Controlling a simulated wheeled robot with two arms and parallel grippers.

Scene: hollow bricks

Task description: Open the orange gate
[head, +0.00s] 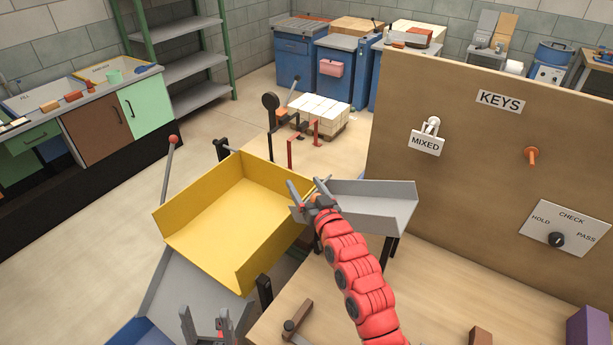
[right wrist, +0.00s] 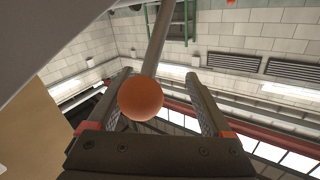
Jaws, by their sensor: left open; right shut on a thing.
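My right gripper (head: 308,190), on the red arm, is at the joint of the yellow chute (head: 228,200) and the grey chute (head: 375,197). In the right wrist view an orange ball knob (right wrist: 141,98) on a grey rod (right wrist: 156,45) sits between its fingers, and the gripper is shut on it. The gate panel that this knob works cannot be made out in the head view. My left gripper (head: 206,322) is open and empty at the bottom edge, in front of the lower grey chute (head: 190,285).
A lever with a red knob (head: 173,139) stands left of the yellow chute. A tan board (head: 470,130) with a KEYS sign (head: 500,101) and a HOLD/CHECK/PASS dial (head: 557,239) stands at the right. A pallet of pale bricks (head: 320,113) is behind.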

